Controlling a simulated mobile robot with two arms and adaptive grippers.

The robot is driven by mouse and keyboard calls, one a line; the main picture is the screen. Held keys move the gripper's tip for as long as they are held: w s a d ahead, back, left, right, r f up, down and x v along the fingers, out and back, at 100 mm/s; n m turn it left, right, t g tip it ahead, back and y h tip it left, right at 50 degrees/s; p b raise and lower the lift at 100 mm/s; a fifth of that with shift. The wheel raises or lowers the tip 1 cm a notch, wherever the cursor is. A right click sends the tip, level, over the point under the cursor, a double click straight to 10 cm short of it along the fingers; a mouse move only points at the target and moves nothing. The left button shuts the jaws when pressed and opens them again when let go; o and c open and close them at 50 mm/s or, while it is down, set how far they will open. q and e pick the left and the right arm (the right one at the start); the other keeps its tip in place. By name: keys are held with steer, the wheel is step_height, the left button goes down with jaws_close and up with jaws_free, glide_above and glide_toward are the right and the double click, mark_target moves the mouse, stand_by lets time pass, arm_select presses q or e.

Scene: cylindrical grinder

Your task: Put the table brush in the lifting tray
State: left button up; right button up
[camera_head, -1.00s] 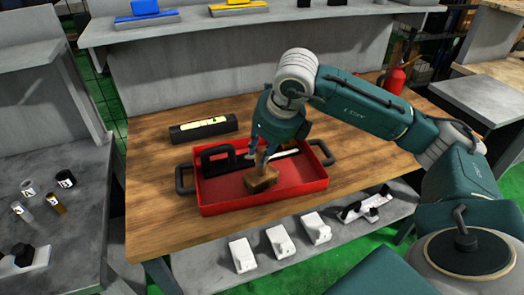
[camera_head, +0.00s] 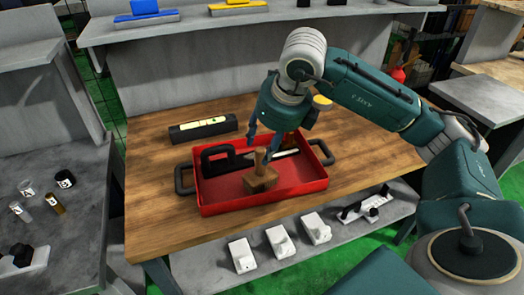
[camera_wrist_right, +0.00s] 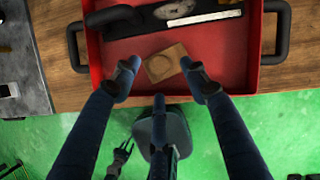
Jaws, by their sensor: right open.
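The table brush (camera_head: 261,181), a brown wooden block with an upright handle, sits inside the red lifting tray (camera_head: 225,207), towards its front. It also shows in the right wrist view (camera_wrist_right: 166,62). My right gripper (camera_head: 263,147) is above the brush with its fingers apart. The bristles are hidden. A small dark forked shape low in the right wrist view looks like my left gripper (camera_wrist_right: 123,151), fingers apart and empty.
The tray also holds a black-handled tool (camera_head: 216,158) and a pale strip (camera_head: 285,154) behind the brush. A black bar with a yellow level (camera_head: 203,128) lies behind the tray. White blocks (camera_head: 242,255) stand on the lower shelf in front. The wooden table is clear left of the tray.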

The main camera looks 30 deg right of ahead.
steer(key=v, duration=0.8)
steer(key=shift+s+r, duration=0.1)
